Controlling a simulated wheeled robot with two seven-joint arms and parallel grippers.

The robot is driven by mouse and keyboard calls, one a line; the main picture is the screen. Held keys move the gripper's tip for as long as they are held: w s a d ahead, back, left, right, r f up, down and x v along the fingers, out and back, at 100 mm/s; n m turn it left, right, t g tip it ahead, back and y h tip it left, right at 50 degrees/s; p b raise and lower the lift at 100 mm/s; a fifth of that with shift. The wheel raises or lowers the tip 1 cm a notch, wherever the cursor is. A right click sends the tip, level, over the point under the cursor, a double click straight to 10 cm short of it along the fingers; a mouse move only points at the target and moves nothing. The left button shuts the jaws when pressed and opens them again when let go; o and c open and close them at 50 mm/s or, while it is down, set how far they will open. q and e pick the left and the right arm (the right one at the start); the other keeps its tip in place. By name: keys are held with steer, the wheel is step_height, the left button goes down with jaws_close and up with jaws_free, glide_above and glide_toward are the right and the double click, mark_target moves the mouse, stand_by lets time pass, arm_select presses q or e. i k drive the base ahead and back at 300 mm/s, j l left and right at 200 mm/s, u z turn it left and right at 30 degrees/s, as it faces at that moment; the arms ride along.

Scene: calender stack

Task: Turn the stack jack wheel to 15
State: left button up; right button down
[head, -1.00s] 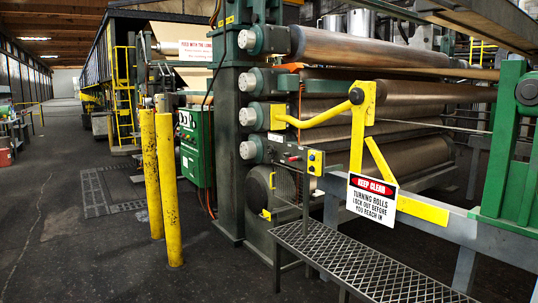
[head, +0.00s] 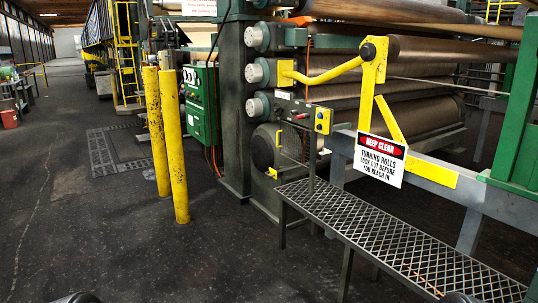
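The calender stack (head: 425,87), with long horizontal brown rolls and round grey end caps, fills the upper right. No wheel with a readable number shows, and I cannot tell which part is the stack jack wheel. A dark round disc (head: 264,147) sits low on the stack's near end, beside yellow brackets. A small control panel (head: 295,112) with a red part and a yellow button box (head: 323,120) is above it. Neither gripper can be made out; only small dark rounded pieces, probably mine, show at the bottom edge.
Two yellow posts (head: 174,147) stand left of a green cabinet (head: 201,104). A metal grating step (head: 400,240) runs along the stack's front. A "keep clear" sign (head: 381,159) hangs from a rail below a yellow arm (head: 371,75). The dark floor (head: 100,225) at left is open.

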mark_target(275, 109)
steer(key=i+u, duration=0.3)
steer(key=i, duration=2.1)
steer(key=i+j+z, duration=0.1)
steer(key=i+z, duration=0.15)
steer(key=i, duration=0.4)
steer(key=i+j+z, duration=0.25)
steer(key=i, duration=0.35)
steer(key=i+j+z, duration=0.25)
steer(key=i, duration=0.35)
steer(key=i+j+z, duration=0.25)
steer(key=i+j, duration=0.25)
steer(key=i, duration=0.05)
